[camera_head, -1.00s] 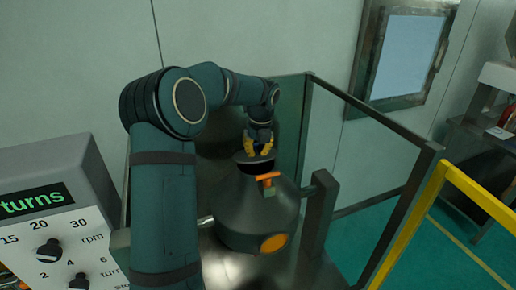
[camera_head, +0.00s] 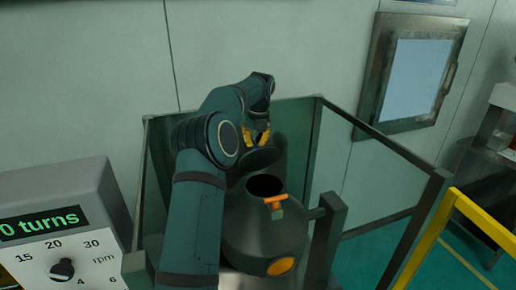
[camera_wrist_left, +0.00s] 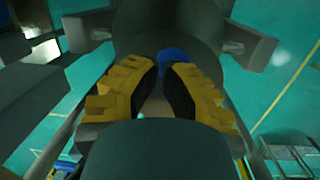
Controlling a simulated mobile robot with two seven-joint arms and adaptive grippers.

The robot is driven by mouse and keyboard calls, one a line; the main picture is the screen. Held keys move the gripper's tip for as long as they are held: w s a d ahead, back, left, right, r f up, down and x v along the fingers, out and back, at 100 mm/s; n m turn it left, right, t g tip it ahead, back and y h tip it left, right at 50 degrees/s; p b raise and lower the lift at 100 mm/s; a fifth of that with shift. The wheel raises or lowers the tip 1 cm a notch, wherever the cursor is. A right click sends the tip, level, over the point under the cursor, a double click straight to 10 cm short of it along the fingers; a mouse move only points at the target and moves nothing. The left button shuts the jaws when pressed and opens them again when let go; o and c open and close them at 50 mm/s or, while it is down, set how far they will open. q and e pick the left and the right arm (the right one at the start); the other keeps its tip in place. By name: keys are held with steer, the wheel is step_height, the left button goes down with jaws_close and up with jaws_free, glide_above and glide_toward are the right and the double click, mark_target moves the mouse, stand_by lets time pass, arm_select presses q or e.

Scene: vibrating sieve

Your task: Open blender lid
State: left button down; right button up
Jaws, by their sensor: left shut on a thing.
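The blender (camera_head: 262,236) is a dark grey rounded vessel with an orange round part low on its front. Its top opening (camera_head: 266,186) shows as a black hole. The dark round lid (camera_head: 258,159) is raised above and behind the opening, tilted; whether it still touches the rim is unclear. An orange latch (camera_head: 276,201) sits at the front of the rim. My left gripper (camera_head: 256,137), with yellow fingers, is shut on the lid from above. In the left wrist view its fingers (camera_wrist_left: 162,92) flank a narrow gap, and the lid is hard to make out. My right gripper is not in view.
A metal-posted frame with clear panels (camera_head: 395,150) surrounds the blender. A control box (camera_head: 60,225) with a green turns display stands at left. A yellow rail (camera_head: 430,235) is at right. A wall window (camera_head: 415,80) is behind.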

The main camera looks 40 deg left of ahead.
arm_select(q)
steer(key=shift+w+a, duration=0.35)
steer(key=shift+a, duration=0.2)
steer(key=shift+r, duration=0.1)
stand_by(0.9)
steer(key=shift+d+r, duration=0.15)
steer(key=shift+r, duration=1.05)
steer(key=shift+d+r, duration=0.2)
steer(key=shift+r, duration=1.05)
steer(key=shift+d+r, duration=0.15)
steer(key=shift+r, duration=1.05)
